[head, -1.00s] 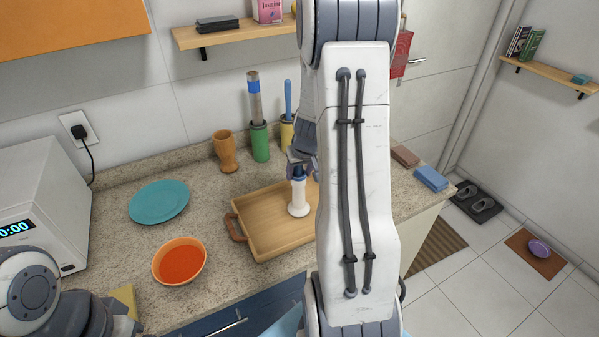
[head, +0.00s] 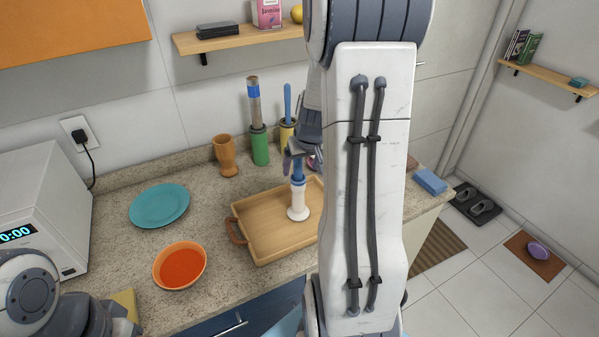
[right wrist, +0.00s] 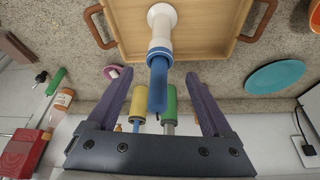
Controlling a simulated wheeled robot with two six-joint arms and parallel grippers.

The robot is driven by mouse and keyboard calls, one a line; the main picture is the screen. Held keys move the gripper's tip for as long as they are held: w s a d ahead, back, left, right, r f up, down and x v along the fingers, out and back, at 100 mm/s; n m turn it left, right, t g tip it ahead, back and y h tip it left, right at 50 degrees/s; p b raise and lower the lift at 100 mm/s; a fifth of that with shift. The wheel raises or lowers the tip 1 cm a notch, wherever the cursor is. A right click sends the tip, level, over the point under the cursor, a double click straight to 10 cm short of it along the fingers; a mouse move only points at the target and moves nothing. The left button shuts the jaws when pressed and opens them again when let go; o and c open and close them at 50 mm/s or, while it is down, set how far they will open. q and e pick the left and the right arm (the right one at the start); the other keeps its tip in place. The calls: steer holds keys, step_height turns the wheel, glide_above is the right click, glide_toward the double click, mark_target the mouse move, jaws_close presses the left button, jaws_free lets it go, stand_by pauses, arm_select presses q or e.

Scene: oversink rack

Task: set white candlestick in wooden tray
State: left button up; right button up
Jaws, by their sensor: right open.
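The white candlestick (head: 298,204) stands upright on the floor of the wooden tray (head: 265,236), with a blue candle (head: 298,170) in its top. My right gripper (head: 301,158) is at the candle's upper part, above the tray. In the right wrist view the gripper (right wrist: 151,78) is open, its two purple fingers spread apart with the blue candle (right wrist: 158,88) between them and clear gaps on both sides. The candlestick (right wrist: 160,32) and tray (right wrist: 118,20) also show there. My left arm is at the lower left of the head view; its gripper is out of sight.
An orange bowl (head: 180,268) of red soup and a teal plate (head: 159,205) lie left of the tray. A wooden cup (head: 226,155), a green holder (head: 260,146) and a yellow holder (head: 287,132) stand behind it. A blue sponge (head: 430,181) lies at the counter's right end.

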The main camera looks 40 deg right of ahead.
steer(key=d+v, duration=0.1)
steer(key=v, duration=0.5)
steer(key=s+a+n+g+y, duration=0.1)
steer(key=a+n, duration=0.2)
steer(key=a, duration=0.9)
steer(key=s+a+n+y, duration=0.1)
steer(key=a+n+y, duration=0.1)
steer(key=a, duration=0.9)
steer(key=s+a+n+g, duration=0.3)
steer(key=s+a+n, duration=0.3)
steer(key=s+a, duration=0.7)
steer(key=s+f, duration=0.1)
steer(key=s, duration=0.2)
steer(key=shift+n, duration=0.4)
steer(key=shift+s+a, duration=0.1)
steer(key=shift+f+b, duration=0.6)
steer(key=shift+b, duration=0.25)
